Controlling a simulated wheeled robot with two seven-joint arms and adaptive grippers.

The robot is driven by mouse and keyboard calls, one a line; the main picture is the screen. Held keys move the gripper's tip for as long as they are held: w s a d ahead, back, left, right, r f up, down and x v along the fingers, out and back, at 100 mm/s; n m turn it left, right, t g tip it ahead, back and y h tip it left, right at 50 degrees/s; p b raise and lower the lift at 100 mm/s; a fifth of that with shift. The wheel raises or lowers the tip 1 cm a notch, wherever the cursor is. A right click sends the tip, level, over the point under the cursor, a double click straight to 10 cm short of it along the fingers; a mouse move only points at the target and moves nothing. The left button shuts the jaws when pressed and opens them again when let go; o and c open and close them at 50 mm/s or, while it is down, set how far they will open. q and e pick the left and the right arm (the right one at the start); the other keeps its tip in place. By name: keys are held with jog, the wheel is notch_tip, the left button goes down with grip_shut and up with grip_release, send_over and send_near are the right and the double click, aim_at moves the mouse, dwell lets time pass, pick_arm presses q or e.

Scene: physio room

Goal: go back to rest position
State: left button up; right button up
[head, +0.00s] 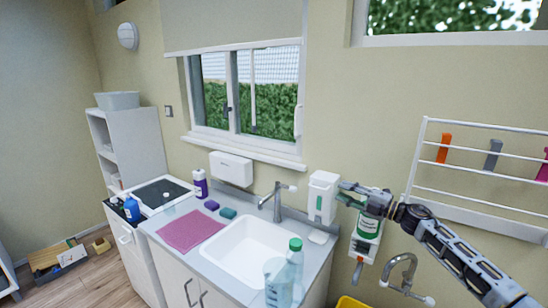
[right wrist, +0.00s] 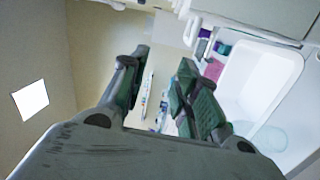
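My right gripper (head: 352,194) reaches in from the right in the head view, raised in front of the wall near a white dispenser (head: 322,196). In the right wrist view, its two dark fingers (right wrist: 165,80) stand apart with nothing between them. A second dispenser with a green label (head: 368,226) shows just below the gripper and is partly covered by it. I cannot tell whether the gripper touches either dispenser. My left gripper is not in view.
The counter holds a white sink (head: 238,262), a tap (head: 276,203), a pink cloth (head: 190,231) and a clear bottle with a green cap (head: 295,262). A wall rack (head: 480,160) is behind my right arm. Floor (head: 95,285) shows at lower left.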

jog(key=s+a+f+m+t+h, duration=0.2)
jog(key=a+f+m+t+h, duration=0.2)
jog(key=a+f+m+t, duration=0.25)
jog(key=s+f+m+g+h, duration=0.3)
jog(key=s+f+m+h, duration=0.6)
jog(key=f+m, duration=0.25)
jog(key=s+d+f+m+g+h, duration=0.15)
jog(key=s+f+g, duration=0.25)
jog(key=s, duration=0.7)
jog(key=s+d+f+m+g, duration=0.1)
jog(key=s+f+m+g, duration=0.25)
jog(key=s, duration=0.75)
jog(key=s+d+f+m+g, duration=0.15)
jog(key=s+f+g, duration=0.25)
jog(key=s, duration=0.7)
jog(key=s+f+g, duration=0.2)
jog(key=s+f, duration=0.1)
jog(key=f, duration=3.1)
jog(key=s+d+f+g, duration=0.1)
jog(key=s+d+f, duration=0.2)
jog(key=s+f, duration=1.6)
jog(key=s, duration=0.3)
jog(key=shift+d, duration=0.15)
jog(key=shift+w+f, duration=0.1)
